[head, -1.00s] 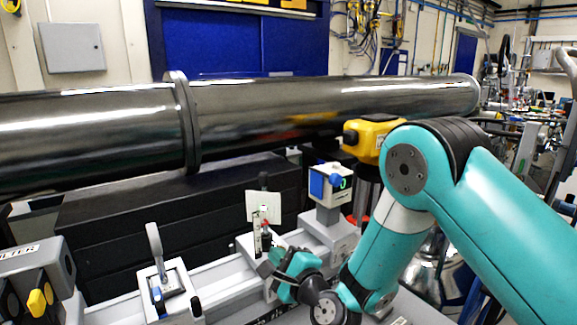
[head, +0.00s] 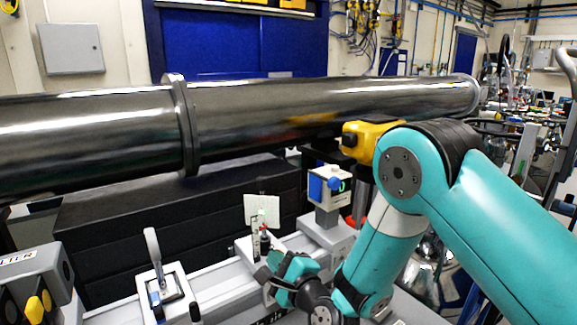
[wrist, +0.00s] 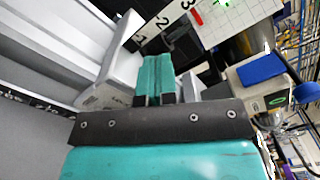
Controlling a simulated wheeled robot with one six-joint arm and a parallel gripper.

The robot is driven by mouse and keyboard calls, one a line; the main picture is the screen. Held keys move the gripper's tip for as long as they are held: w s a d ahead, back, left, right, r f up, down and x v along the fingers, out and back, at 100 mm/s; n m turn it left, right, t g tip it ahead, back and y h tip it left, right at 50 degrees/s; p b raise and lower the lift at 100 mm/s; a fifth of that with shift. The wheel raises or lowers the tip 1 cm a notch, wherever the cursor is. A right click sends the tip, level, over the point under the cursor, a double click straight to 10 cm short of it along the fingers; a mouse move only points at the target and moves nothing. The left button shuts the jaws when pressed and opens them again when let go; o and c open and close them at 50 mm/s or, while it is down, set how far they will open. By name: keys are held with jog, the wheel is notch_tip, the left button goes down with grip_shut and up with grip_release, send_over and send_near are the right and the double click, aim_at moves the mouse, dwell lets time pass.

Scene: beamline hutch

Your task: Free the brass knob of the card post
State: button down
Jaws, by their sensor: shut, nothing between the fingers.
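The card post (head: 265,242) stands on the rail carriage in the head view, carrying a white card (head: 262,211) with a small green light spot. In the wrist view the card (wrist: 235,20) shows at the top with printed numbers, a red mark and a bright green spot. My gripper (head: 268,268) is low at the post's foot, on its near side. Its teal fingers (wrist: 155,75) are together and empty, pointing at the dark post base (wrist: 180,42). I cannot make out the brass knob; whether the fingers touch anything is unclear.
A blue-and-white device (head: 328,186) stands on the rail right of the post. A lever clamp (head: 155,262) and a filter box (head: 35,275) are to the left. The long dark beam pipe (head: 320,105) runs behind, with a yellow unit (head: 370,138) near my arm.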

jog(key=shift+s+a+f+b, duration=0.4)
jog(key=shift+a+b, duration=0.1)
jog(key=shift+b, duration=0.65)
jog(key=shift+s+d+r+b, duration=0.1)
jog(key=shift+s+d+b, duration=0.5)
jog(key=shift+b, duration=0.45)
jog(key=b+v, duration=0.1)
jog(key=b, duration=0.1)
jog(key=b+v, duration=0.1)
jog(key=v, duration=0.1)
jog(key=shift+d+r+b, duration=0.2)
jog(key=shift+r+b, duration=0.1)
jog(key=shift+b, duration=0.05)
